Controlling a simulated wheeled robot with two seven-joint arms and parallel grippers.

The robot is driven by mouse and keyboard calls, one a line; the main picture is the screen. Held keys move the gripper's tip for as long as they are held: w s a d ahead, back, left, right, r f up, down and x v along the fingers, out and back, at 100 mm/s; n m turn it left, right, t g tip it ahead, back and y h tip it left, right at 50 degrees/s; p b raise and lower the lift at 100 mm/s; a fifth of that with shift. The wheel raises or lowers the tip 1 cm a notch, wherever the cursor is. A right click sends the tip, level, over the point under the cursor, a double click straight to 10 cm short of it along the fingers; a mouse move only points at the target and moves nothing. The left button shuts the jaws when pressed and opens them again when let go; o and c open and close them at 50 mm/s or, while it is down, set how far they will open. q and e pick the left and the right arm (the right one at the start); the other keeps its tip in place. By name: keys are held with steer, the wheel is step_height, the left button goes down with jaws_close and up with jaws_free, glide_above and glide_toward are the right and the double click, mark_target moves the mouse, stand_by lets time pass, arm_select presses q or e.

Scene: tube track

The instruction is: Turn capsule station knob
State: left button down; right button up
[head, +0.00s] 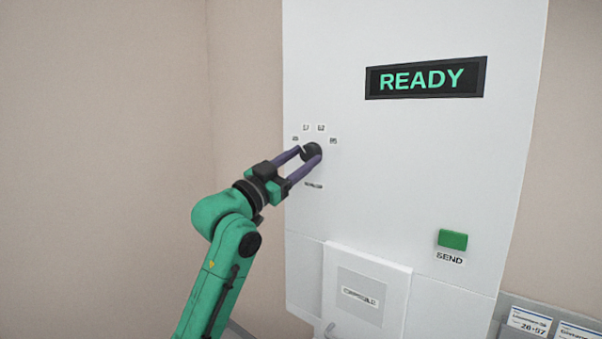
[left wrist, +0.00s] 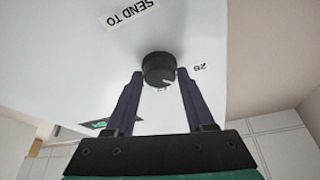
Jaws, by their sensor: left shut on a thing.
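The knob (head: 312,150) is a small round black dial on the white front of the capsule station (head: 420,170), with small number labels around its upper side. My left gripper (head: 309,154) has its two purple fingers on either side of the knob and is shut on it. In the left wrist view the knob (left wrist: 158,67) sits between the fingertips, with a short pale mark on its rim. A "28" label (left wrist: 200,67) is beside it there. A "SEND TO" label (left wrist: 131,14) also shows. My right gripper is not in view.
A dark display (head: 426,78) reads "READY" in green. A green button (head: 453,239) sits above a "SEND" label. A white hatch (head: 366,285) with a small label is below the knob. Cards (head: 530,321) stand at the lower right. The space left of the station is clear.

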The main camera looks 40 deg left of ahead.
arm_select(q)
steer(key=m+b, duration=0.1)
steer(key=m+h+b, duration=0.1)
steer(key=m, duration=0.1)
steer(key=shift+a+f+h, duration=0.1)
steer(key=shift+f+h, duration=0.05)
steer(key=shift+h, duration=0.15)
steer(key=shift+r+m+g+h+b, duration=0.25)
steer(key=shift+m+g+h+b, duration=0.25)
steer(key=shift+m+b, duration=0.75)
steer(key=shift+m+p, duration=0.3)
steer(key=shift+m, duration=0.05)
steer(key=c, duration=0.5)
jaws_free()
steer(key=shift+o, duration=1.2)
